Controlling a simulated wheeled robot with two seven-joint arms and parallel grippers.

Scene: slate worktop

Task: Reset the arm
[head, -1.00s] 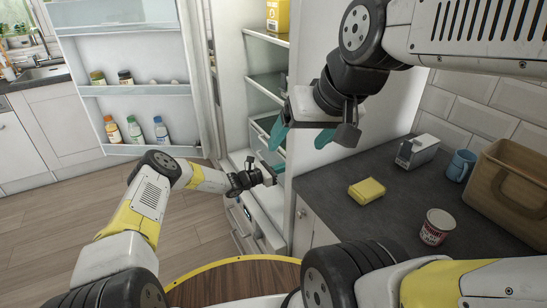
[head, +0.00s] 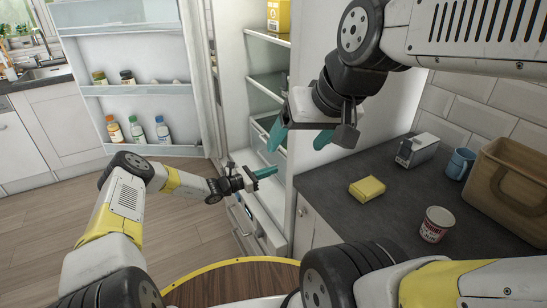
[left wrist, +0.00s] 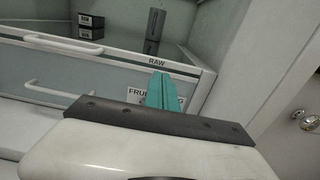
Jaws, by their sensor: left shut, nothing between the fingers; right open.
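My left gripper (head: 264,173) is low in front of the open fridge (head: 262,100), with its teal fingers shut and nothing between them. In the left wrist view its fingertips (left wrist: 161,90) show in front of a drawer front labelled "RAW" and a partly hidden label below it. I cannot tell whether the fingers touch anything. My right gripper (head: 300,140) is open and empty, its two teal fingers spread, high up between the fridge and the worktop.
The open fridge door (head: 135,90) holds jars and bottles on its shelves.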

